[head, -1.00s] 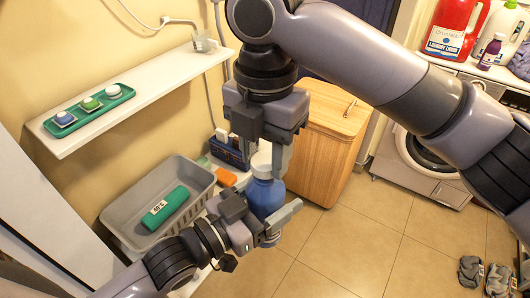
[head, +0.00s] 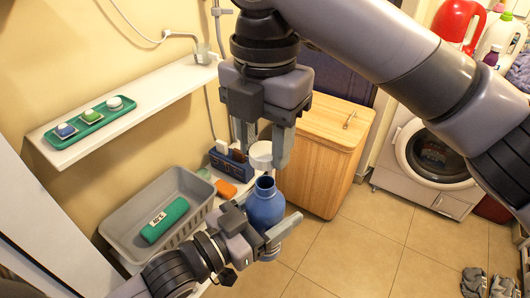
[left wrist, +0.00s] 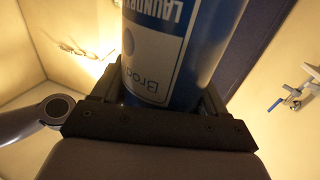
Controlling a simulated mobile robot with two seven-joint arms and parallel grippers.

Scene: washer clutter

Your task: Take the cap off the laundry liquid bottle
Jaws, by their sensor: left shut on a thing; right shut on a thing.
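The blue laundry liquid bottle (head: 265,206) stands roughly upright with its dark neck opening showing in the head view. My left gripper (head: 264,226) is shut around its body. In the left wrist view the bottle (left wrist: 205,45) fills the space between the fingers, its white and blue label facing the camera. The white cap (head: 261,156) is off the bottle, just above and slightly behind its mouth. My right gripper (head: 262,148), pointing down from above, is shut on the cap. Its fingers hide the cap's sides.
A grey basin (head: 118,220) with a green case (head: 165,220) and an orange block (head: 226,189) are left of the bottle. A dark blue caddy (head: 230,164) stands behind. A wooden hamper (head: 325,150) is close on the right. Open floor lies at the lower right.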

